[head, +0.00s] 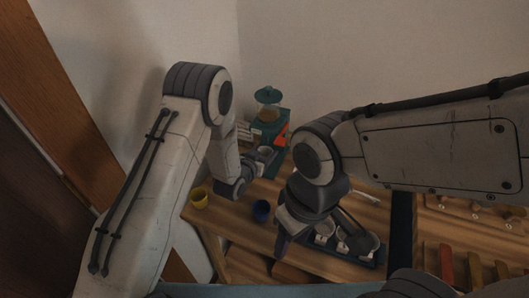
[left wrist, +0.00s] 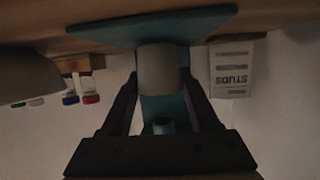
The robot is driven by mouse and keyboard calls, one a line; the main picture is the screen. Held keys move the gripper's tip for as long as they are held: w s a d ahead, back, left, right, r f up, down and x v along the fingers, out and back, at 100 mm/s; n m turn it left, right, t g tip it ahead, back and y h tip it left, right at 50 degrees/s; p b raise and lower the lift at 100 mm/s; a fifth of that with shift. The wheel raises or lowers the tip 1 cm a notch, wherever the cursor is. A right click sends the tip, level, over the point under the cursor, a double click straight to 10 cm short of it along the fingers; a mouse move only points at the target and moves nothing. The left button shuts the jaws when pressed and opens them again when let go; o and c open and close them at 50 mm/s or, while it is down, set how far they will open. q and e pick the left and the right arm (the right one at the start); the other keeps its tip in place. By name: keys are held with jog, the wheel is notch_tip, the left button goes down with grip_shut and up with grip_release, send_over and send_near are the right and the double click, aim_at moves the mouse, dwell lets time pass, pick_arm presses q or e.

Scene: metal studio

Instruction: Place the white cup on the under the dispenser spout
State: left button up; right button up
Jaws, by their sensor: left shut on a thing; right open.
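The white cup (left wrist: 158,68) is between the fingers of my left gripper (left wrist: 158,88), which is shut on it. The left wrist view is upside down, and the cup's bottom meets the teal dispenser base (left wrist: 195,25) or is just above it; I cannot tell which. The small teal spout (left wrist: 163,125) shows behind the cup, in line with it. In the head view the teal dispenser (head: 268,117) stands at the back, with my left gripper (head: 262,158) at its front. My right gripper (head: 318,236) is open over the dark tray, apart from the dispenser.
More white cups (head: 325,232) sit in a dark tray (head: 367,261) under my right gripper. A labelled white box (left wrist: 231,68) stands beside the dispenser.

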pick_arm(q)
jog(key=shift+f, duration=0.25)
jog(key=shift+f, duration=0.15)
jog(key=o, duration=1.4)
jog(key=shift+o, duration=0.2)
